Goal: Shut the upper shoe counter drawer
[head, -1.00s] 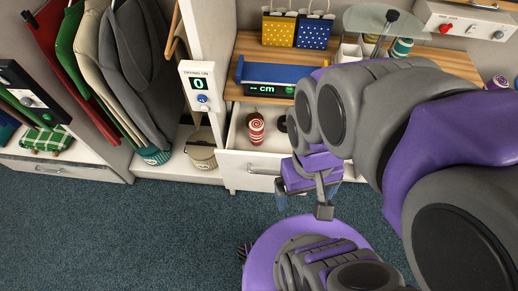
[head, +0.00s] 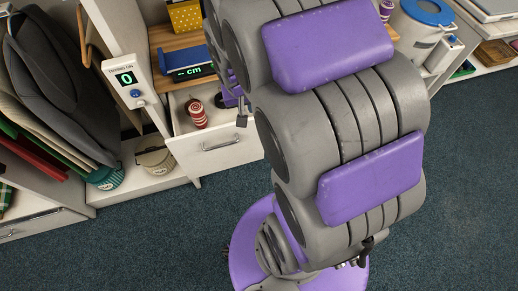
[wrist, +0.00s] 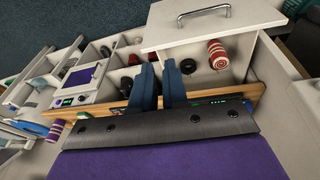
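The white upper drawer (head: 190,155) of the shoe counter stands pulled out below the wooden top, with a metal bar handle (head: 221,145) on its front. A red-and-white striped roll (head: 197,116) lies inside. In the wrist view the drawer front (wrist: 190,34), its handle (wrist: 205,12), the striped roll (wrist: 217,55) and a dark ring (wrist: 188,66) show. My gripper (wrist: 159,68) has two blue fingers with a gap between them and nothing held. It is over the drawer's inside, behind the drawer front and apart from the handle. My arm hides much of the gripper and the drawer's right side in the head view.
A blue measuring device with a green display (head: 190,72) sits on the wooden counter top (head: 172,38). A "trying on" counter post (head: 126,78) stands left of it, with a beige bucket (head: 156,158) below. The carpet (head: 150,235) before the drawer is clear.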

